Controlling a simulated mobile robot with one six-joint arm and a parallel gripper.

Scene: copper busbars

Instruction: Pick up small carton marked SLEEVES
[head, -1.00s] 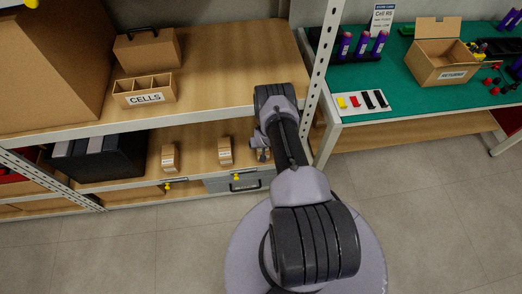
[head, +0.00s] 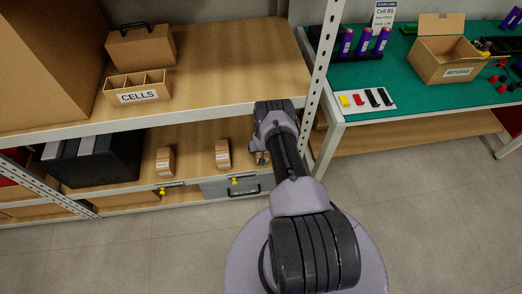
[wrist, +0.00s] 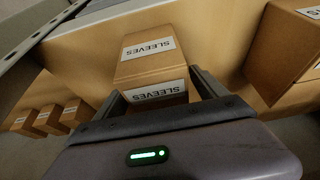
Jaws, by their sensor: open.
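The small carton marked SLEEVES (wrist: 148,60) is brown with white labels on two faces, in the middle of the wrist view. My gripper (wrist: 158,92) is open, with one finger on each side of the carton's near end. I cannot tell whether the fingers touch it. In the head view my gripper is mostly hidden by my arm at the lower shelf, and I cannot pick out the SLEEVES carton there.
Two small cartons (head: 165,161) (head: 223,153) stand on the lower shelf (head: 190,140), left of my arm. A dark bin (head: 110,160) is farther left. The upper shelf (head: 230,65) lies above. A perforated post (head: 323,90) stands to the right. Another carton (wrist: 285,50) is close by in the wrist view.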

